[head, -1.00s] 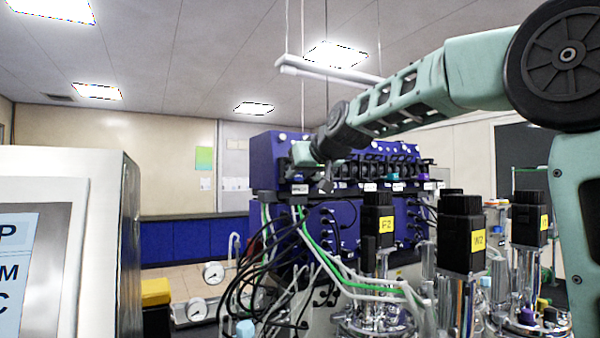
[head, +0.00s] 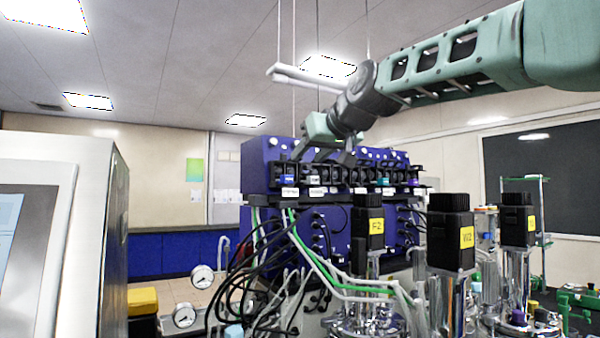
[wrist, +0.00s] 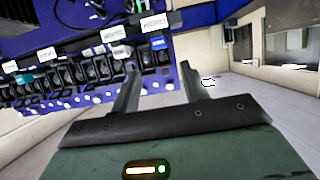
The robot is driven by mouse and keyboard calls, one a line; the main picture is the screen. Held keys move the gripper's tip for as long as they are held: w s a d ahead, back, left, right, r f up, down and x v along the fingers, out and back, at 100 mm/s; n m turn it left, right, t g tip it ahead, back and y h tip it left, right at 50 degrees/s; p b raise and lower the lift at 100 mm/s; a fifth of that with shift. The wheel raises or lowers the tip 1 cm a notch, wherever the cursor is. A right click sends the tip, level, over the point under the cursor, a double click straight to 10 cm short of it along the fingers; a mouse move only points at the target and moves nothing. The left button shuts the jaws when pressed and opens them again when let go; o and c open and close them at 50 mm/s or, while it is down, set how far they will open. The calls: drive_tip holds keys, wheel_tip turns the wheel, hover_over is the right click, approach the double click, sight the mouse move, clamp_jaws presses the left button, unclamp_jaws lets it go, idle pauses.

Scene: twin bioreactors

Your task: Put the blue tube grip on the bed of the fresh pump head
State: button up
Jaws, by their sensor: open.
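The blue tube grip (head: 289,178) shows as a small blue piece at the leftmost black pump head (head: 288,170) of the row on the blue cabinet. It also shows in the wrist view (wrist: 158,43) at the end of the row, beyond my fingertips. I cannot tell how it sits on the bed. My gripper (head: 325,156) is open, above and in front of the left part of the row. In the wrist view its two fingers (wrist: 160,72) stand apart with nothing between them. I cannot tell which head is the fresh one.
A teal piece (head: 383,181) and a purple piece (head: 412,184) sit farther right along the row. Black cables (head: 255,260) and green and white tubes (head: 315,255) hang below. Black motors (head: 450,232) stand on bioreactors in front. A white cabinet (head: 100,190) stands left.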

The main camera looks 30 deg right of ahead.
drive_tip(key=s+a+f+n+g+y, duration=0.2)
drive_tip(key=s+a+f+g, duration=0.15)
drive_tip(key=a+f, duration=0.7)
drive_tip(key=s+a+f+n+g+y, duration=0.1)
drive_tip(key=s+a+f+n+g, duration=0.2)
drive_tip(key=a+f, duration=0.75)
drive_tip(key=s+a+f+n+g+h, duration=0.1)
drive_tip(key=s+f+g, duration=0.6)
drive_tip(key=s+f, duration=1.7)
drive_tip(key=shift+s+a+f+n+h, duration=0.2)
drive_tip(key=shift+s+n+h, duration=0.25)
drive_tip(key=shift+n+h, duration=0.35)
wheel_tip(320, 180, down, 2)
drive_tip(key=b, duration=0.2)
drive_tip(key=shift+f+b, duration=0.1)
drive_tip(key=shift+b, duration=0.25)
